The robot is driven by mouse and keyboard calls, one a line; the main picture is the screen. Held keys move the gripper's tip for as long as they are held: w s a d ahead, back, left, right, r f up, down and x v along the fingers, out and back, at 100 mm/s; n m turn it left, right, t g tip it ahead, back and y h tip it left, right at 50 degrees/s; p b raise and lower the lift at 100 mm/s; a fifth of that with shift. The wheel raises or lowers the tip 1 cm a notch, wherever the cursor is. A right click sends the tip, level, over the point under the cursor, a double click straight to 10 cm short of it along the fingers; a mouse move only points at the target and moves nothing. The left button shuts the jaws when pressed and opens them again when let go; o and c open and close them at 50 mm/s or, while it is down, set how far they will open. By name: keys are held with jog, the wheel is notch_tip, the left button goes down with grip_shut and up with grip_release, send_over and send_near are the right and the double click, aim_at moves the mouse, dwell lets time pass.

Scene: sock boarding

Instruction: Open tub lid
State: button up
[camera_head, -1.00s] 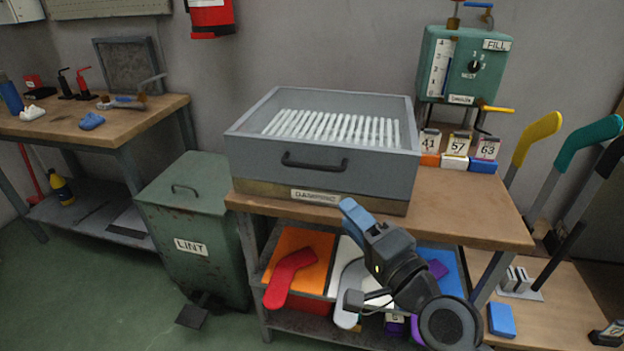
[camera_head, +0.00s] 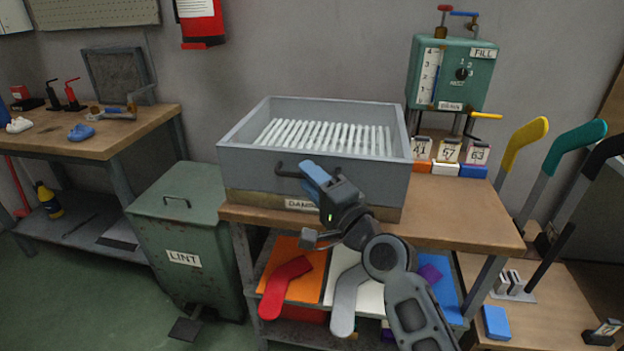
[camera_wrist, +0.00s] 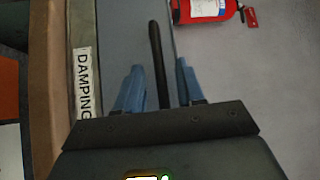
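The damping tub (camera_head: 310,178) is a grey box with a tan band and a "DAMPING" label at its base, on the wooden bench. Its top shows a raised rim around rows of white slats; I cannot make out a separate lid edge. A dark bar handle (camera_head: 291,173) sits on the grey front and also shows in the wrist view (camera_wrist: 157,60). My gripper (camera_head: 316,175) is at the handle's right part. In the wrist view my gripper (camera_wrist: 158,85) has its blue fingers on either side of the bar, apart, with gaps visible.
A green lint bin (camera_head: 183,235) stands left of the bench. A green tank (camera_head: 452,75) with valves and numbered tags stands at the back right. Socks lie on coloured trays on the lower shelf. Coloured foot forms (camera_head: 524,145) rise at the right.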

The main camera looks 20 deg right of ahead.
jog(key=shift+c, duration=0.5)
grip_shut()
